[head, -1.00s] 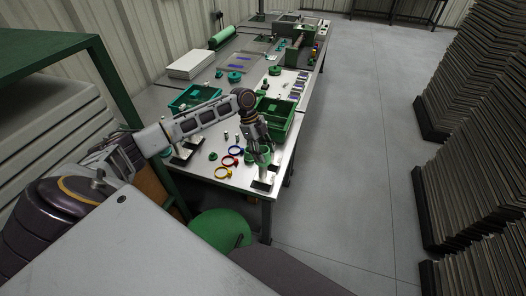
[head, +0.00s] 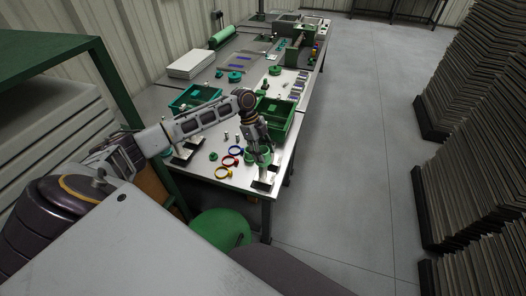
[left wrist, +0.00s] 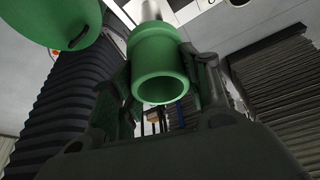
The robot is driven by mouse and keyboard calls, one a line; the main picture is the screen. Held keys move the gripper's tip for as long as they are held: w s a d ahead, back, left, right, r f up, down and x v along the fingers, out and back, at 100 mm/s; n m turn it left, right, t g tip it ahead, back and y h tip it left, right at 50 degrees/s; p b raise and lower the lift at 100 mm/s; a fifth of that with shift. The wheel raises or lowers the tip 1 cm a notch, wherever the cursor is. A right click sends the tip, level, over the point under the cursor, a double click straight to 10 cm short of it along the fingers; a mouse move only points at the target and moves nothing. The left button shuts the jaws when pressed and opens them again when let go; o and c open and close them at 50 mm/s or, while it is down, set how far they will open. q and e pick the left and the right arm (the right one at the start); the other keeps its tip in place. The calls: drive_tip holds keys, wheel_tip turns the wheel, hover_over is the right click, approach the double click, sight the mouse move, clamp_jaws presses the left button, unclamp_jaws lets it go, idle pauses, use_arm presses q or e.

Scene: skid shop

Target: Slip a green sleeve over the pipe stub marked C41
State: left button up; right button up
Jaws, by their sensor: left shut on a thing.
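My left gripper (head: 258,151) is at the near right corner of the metal table. In the left wrist view its two fingers (left wrist: 160,85) are shut on a green sleeve (left wrist: 158,50), with the hollow end towards the camera. The sleeve also shows in the head view (head: 263,158), partly hidden by the fingers. A pale pipe stub (head: 271,172) on a dark base stands just below it. A pale cylinder (left wrist: 144,8) shows beyond the sleeve's far end. I cannot tell whether the sleeve is around it. No C41 marking is readable. My right gripper is not in view.
More stubs on dark bases stand at the table's left edge. A green stool (head: 220,229) is in front.

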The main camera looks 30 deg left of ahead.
use_arm(q)
drive_tip(key=shift+p, duration=0.4)
idle(0.9)
drive_tip(key=shift+f, duration=2.65)
idle(3.6)
drive_tip(key=o, duration=0.8)
